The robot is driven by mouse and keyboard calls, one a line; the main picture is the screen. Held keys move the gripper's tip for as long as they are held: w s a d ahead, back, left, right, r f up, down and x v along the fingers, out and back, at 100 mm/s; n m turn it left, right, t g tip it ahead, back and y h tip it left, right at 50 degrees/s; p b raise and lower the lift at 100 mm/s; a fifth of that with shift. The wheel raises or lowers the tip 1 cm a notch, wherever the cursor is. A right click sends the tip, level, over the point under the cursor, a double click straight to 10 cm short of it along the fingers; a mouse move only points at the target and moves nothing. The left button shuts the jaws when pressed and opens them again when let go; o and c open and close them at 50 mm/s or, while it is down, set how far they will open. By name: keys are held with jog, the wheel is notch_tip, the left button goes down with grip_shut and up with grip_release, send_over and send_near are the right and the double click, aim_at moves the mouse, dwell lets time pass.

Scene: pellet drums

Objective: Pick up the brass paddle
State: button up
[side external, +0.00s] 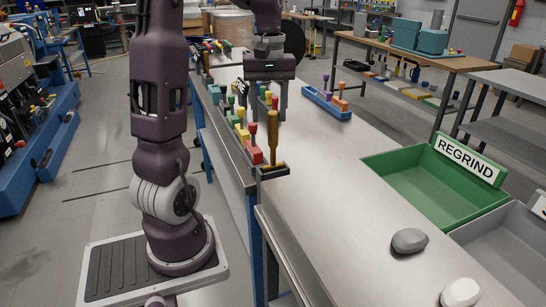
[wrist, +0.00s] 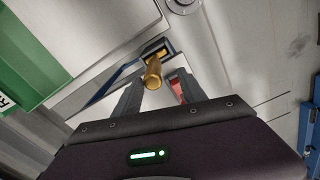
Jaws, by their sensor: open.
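The brass paddle (side external: 272,138) stands upright in the near end slot of a dark rack (side external: 272,174) on the metal bench. In the wrist view its round handle end (wrist: 153,77) faces me and shows in the gap between my fingers. My gripper (side external: 265,108) points down over the rack, a little farther from the side camera than the brass paddle. It is open and holds nothing; its two fingers also show in the wrist view (wrist: 157,92). I cannot tell whether the fingertips reach down to the handle's height.
A red paddle (side external: 253,143) stands beside the brass one, with yellow and green ones behind. A blue tray (side external: 327,103) with coloured paddles lies to the right. A green REGRIND bin (side external: 407,197) and a grey lump (side external: 409,240) are nearer. The bench middle is clear.

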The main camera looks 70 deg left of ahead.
aim_at(273, 147)
jog(key=f, duration=0.4)
jog(key=d+f, duration=0.1)
jog(key=f, duration=0.1)
jog(key=shift+w+f, duration=0.15)
jog(key=shift+w, duration=0.15)
grip_shut()
